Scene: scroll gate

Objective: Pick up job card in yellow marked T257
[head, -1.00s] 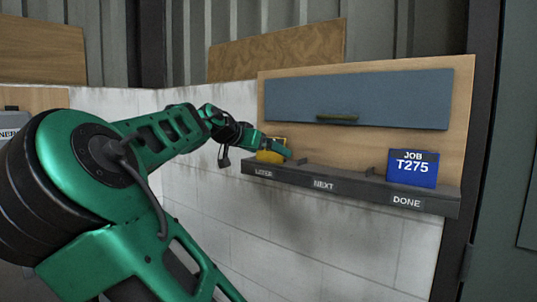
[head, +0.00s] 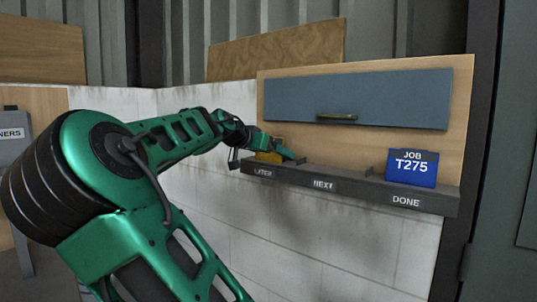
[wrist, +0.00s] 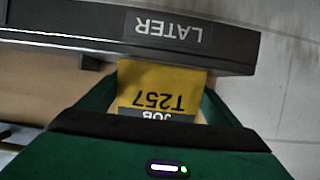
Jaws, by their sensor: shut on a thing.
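The yellow job card (wrist: 160,85) reads JOB and T257, upside down in the wrist view. It stands at the LATER section of the dark shelf (wrist: 70,33). In the head view the card (head: 268,157) is a small yellow patch, mostly hidden by my arm. My gripper (wrist: 160,100) is shut on the card, with a green finger at each side of it. In the head view my gripper (head: 283,152) is at the left end of the shelf.
A blue job card T275 (head: 412,167) stands in the DONE section at the right. The NEXT section (head: 335,170) is empty. A blue-grey cabinet door (head: 390,98) with a handle is on the board above the shelf. A grey box (head: 15,150) is at the far left.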

